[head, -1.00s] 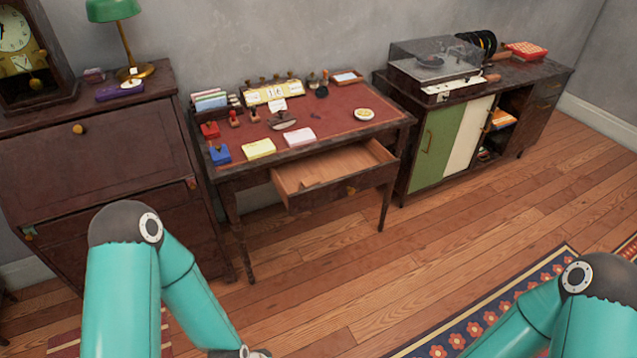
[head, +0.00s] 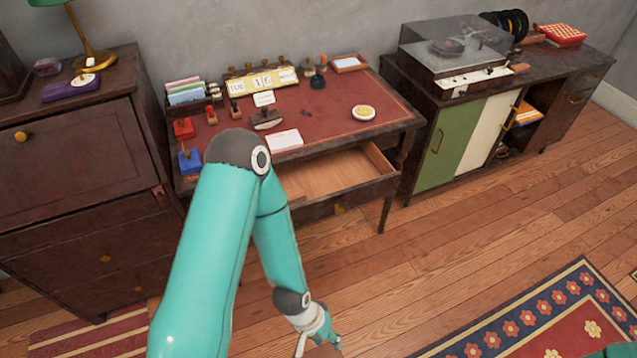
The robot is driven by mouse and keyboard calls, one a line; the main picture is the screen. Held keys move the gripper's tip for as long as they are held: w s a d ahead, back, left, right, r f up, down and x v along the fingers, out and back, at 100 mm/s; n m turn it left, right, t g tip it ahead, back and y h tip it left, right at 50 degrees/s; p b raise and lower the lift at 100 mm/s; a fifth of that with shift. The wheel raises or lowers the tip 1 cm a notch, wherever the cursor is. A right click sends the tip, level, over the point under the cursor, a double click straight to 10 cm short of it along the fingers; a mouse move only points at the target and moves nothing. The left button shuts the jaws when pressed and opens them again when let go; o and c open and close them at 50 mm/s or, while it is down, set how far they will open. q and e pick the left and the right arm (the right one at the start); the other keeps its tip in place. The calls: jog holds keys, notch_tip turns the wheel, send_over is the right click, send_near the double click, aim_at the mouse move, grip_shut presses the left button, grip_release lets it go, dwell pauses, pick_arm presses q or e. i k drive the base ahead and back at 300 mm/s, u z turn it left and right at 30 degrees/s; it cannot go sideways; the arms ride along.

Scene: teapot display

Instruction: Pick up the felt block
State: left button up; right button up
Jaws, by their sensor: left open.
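I cannot tell for sure which object is the felt block. A flat purple object (head: 70,88) with a small pale piece on it lies on the dark bureau at the left. Small red (head: 184,128) and blue (head: 190,161) items sit at the left side of the red-topped desk (head: 330,112). My left gripper (head: 318,347) is low at the bottom edge, partly cut off, open, above the floor in front of the desk and apart from these objects. My left arm hides part of the desk's front. My right gripper is out of view.
The desk's drawer (head: 330,172) stands pulled out. Stamps, cards and a small yellow-white dish (head: 363,113) are on the desk. A record player (head: 455,55) sits on the cabinet at right. A patterned rug (head: 540,320) lies on the open wooden floor.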

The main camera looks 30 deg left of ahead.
aim_at(296, 196)
jog(key=u, duration=0.15)
jog(key=i, duration=0.8)
jog(key=u, duration=0.6)
